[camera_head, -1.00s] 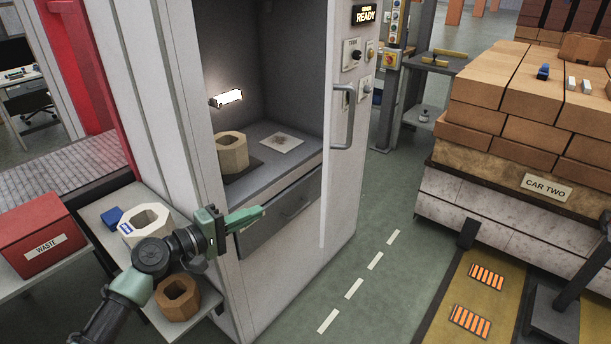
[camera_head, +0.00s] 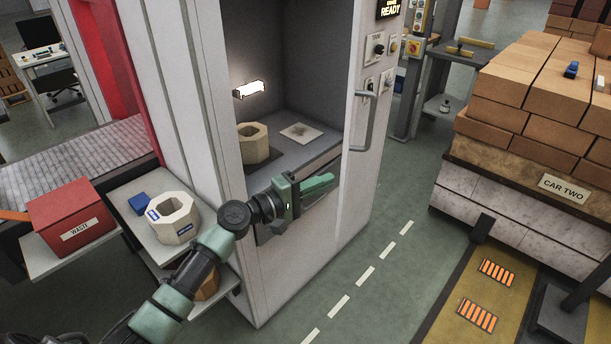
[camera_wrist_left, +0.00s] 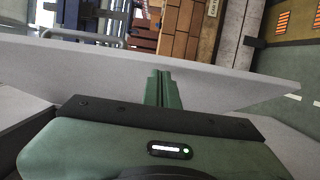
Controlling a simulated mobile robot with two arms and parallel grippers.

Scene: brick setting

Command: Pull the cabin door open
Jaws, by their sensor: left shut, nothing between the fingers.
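The cabin (camera_head: 290,165) is a tall pale cabinet with a dark, lit interior, and its opening is in plain view. The cabin door (camera_head: 352,185), a pale panel at the right of the opening, stands at least partly open. Its grey bar handle (camera_head: 369,122) is upright on the outer face and also shows beyond the panel edge in the left wrist view (camera_wrist_left: 82,38). My left gripper (camera_head: 328,184) is shut and empty, low in front of the opening, pointing at the door's inner side. In the left wrist view its fingertips (camera_wrist_left: 160,74) overlap the door panel (camera_wrist_left: 225,86); contact is unclear.
An octagonal block (camera_head: 253,143) stands inside the cabin. A side shelf with a pale octagonal block (camera_head: 173,217) and a red waste bin (camera_head: 68,222) are at left. The brick-loaded car (camera_head: 500,195) is at right. Green floor between is clear.

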